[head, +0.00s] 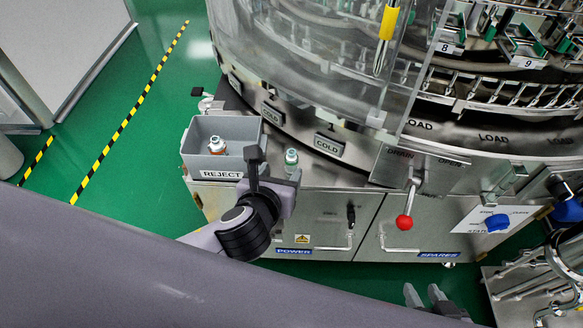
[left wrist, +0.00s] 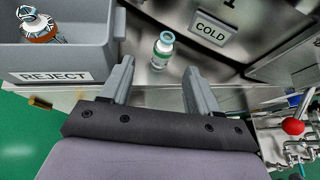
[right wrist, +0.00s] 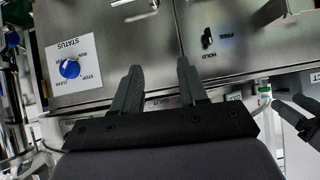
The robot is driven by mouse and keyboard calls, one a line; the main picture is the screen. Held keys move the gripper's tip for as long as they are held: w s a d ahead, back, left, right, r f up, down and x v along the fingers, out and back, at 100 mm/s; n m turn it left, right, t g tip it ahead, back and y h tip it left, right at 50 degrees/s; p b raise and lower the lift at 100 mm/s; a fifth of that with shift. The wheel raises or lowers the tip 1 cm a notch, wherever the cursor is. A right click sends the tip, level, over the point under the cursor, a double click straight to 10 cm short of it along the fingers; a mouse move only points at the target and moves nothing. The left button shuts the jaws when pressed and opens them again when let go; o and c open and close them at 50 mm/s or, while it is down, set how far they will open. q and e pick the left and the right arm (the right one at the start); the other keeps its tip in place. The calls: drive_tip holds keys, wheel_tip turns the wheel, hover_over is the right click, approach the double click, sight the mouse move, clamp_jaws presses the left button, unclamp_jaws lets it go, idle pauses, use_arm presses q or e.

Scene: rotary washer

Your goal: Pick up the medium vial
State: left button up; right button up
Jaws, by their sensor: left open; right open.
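A small clear vial with a green band and pale cap (head: 291,158) stands upright on the steel ledge right of the REJECT bin. It also shows in the left wrist view (left wrist: 163,48), just beyond and between the fingertips, not touched. My left gripper (head: 274,172) is open and empty close in front of this vial; its open fingers (left wrist: 158,75) frame it. Another vial, with orange-brown contents (head: 216,146), is inside the grey bin. I cannot tell the vials' size classes for certain. My right gripper (head: 425,295) is open and empty, low in front of the cabinet.
The grey REJECT bin (head: 222,174) stands close beside my left gripper's left finger. The washer's steel body with COLD labels (head: 329,146) rises behind the vial. A red-knobbed drain lever (head: 404,222) sticks out to the right. In the right wrist view, a blue STATUS knob (right wrist: 70,68) shows.

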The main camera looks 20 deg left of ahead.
sight(290, 162)
use_arm(q)
drive_tip(key=b+x, duration=0.1)
drive_tip(key=x, duration=0.3)
drive_tip(key=b+x, duration=0.1)
drive_tip(key=x, duration=0.1)
drive_tip(key=shift+d+b, duration=0.3)
drive_tip(key=shift+w+f, duration=0.2)
drive_tip(key=shift+w, duration=0.35)
drive_tip(key=c, duration=1.1)
